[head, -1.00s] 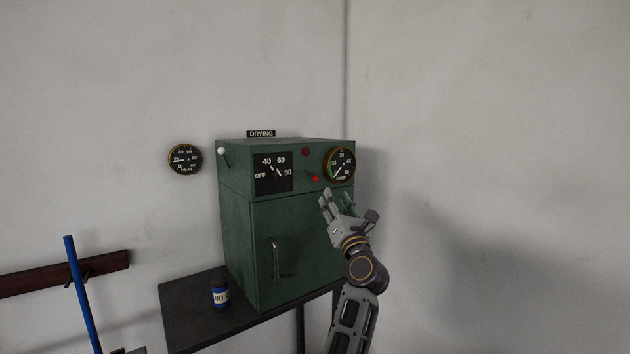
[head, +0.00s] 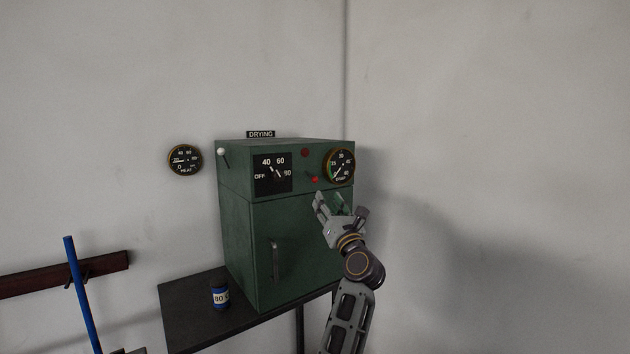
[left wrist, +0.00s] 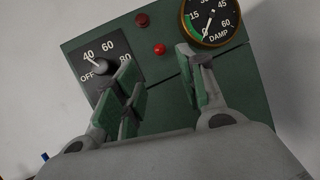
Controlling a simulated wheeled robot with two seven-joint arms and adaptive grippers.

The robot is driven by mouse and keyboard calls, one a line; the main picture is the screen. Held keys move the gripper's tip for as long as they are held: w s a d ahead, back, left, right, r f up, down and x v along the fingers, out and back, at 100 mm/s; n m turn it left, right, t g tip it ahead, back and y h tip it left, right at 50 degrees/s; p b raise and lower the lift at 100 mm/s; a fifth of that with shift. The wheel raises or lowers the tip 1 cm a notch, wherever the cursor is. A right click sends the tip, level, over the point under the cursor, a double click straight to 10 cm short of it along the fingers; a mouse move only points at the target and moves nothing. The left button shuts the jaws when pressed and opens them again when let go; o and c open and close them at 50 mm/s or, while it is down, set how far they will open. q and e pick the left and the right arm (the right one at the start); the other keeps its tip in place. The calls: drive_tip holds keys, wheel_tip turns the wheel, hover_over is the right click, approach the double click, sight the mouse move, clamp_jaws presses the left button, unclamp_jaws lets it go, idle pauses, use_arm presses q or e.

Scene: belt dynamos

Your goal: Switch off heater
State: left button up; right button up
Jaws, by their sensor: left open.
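The heater is a green metal cabinet (head: 285,240) under a "DRYING" sign. Its upper panel has a black dial plate (head: 266,184) marked OFF, 40, 60 and 80, with a selector knob (head: 275,173) on it. The knob shows as a dark round knob with a light pointer in the left wrist view (left wrist: 101,66); its pointer is directed up-left, near 40. My left gripper (head: 331,201) is open and empty, in front of the cabinet, below and right of the dial. The right gripper is not in view.
A red button (head: 314,179), a dark red lamp (head: 305,153) and a DAMP gauge (head: 339,164) are on the panel. A white-knobbed lever (head: 221,152) is at its left. A HEAT gauge (head: 184,159) hangs on the wall.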

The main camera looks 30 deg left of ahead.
sight(316, 181)
use_arm(q)
drive_tip(key=p+x, duration=0.1)
drive_tip(key=x, duration=0.4)
drive_tip(key=shift+w+a+r, duration=0.1)
drive_tip(key=shift+a+r, duration=0.05)
drive_tip(key=shift+r, duration=0.05)
drive_tip(key=p+x, duration=0.1)
drive_tip(key=x, duration=0.4)
drive_tip(key=shift+w+a, duration=0.1)
drive_tip(key=shift+w+a+r, duration=0.25)
drive_tip(key=shift+w+a, duration=0.1)
drive_tip(key=shift+a, duration=0.1)
drive_tip(key=shift+w+a, duration=0.15)
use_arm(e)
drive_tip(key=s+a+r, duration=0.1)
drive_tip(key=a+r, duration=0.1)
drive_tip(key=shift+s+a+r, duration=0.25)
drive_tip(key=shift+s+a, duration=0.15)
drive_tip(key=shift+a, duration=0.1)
use_arm(q)
clamp_jaws()
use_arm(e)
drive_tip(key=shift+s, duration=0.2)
